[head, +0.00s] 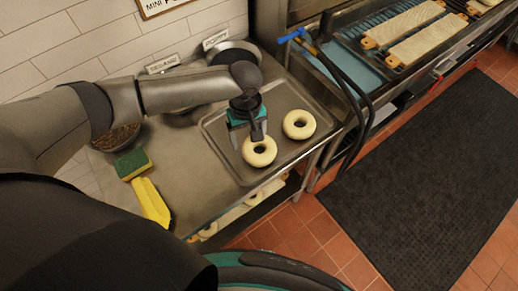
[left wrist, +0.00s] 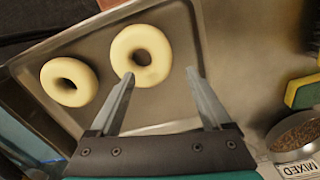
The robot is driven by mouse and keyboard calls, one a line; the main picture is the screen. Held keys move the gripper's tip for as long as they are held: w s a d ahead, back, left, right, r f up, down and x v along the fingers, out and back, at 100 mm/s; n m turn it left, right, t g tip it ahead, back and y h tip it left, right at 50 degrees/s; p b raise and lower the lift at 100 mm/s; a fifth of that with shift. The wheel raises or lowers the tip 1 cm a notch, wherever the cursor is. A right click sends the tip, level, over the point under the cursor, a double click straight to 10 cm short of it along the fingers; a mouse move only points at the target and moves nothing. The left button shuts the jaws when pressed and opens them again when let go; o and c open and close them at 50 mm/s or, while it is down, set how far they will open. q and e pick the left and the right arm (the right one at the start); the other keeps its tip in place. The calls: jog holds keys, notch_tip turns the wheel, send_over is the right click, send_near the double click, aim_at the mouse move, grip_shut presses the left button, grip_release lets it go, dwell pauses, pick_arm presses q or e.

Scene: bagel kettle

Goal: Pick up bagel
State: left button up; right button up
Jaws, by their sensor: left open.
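Two pale bagels lie on a metal tray (head: 221,140) on the steel counter. The nearer bagel (head: 259,159) is just in front of my left gripper (head: 248,138) in the head view. The other bagel (head: 299,125) lies to its right. In the left wrist view, one bagel (left wrist: 141,50) lies beyond and between the open fingers (left wrist: 160,77), and the other bagel (left wrist: 69,82) lies to the left. The left gripper is open and empty above the tray, pointing down. Whether a fingertip touches the bagel I cannot tell. My right gripper is not in view.
A green and yellow sponge (head: 131,164) and a yellow-handled tool (head: 151,203) lie left of the tray. A bowl of seeds (head: 117,137) stands by the wall. Dough boards (head: 428,38) rest at the right, beside a dark hose (head: 345,88).

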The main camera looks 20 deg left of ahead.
aim_at(248, 151)
pick_arm(q)
jog(key=shift+s+f+b, duration=0.15)
jog(key=shift+s+f, duration=0.05)
jog(key=shift+f, duration=1.25)
jog(key=shift+s+f+b, duration=0.15)
jog(key=shift+f, duration=1.3)
grip_shut()
